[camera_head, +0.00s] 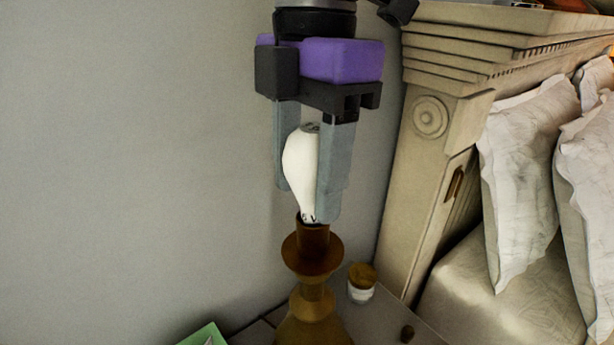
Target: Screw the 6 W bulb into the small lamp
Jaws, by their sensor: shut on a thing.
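My gripper (308,195) points down in the head view, shut on a white bulb (300,170) held upright between its two grey fingers. The right finger covers part of the bulb. Small dark print shows near the bulb's lower end, too small to read. Below it stands the small lamp (313,307), brown and turned in shape, with a cup-like collar and a socket (313,236) on top. The bulb's lower end is right at the socket's mouth. I cannot tell whether it is inside the socket or just above it.
A small jar with a wooden lid (361,277) stands right of the lamp on the nightstand (385,322). A small dark knob-like thing (407,333) and a green item (205,336) are near the bottom edge. The bed's carved headboard (430,120) and pillows (520,180) fill the right.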

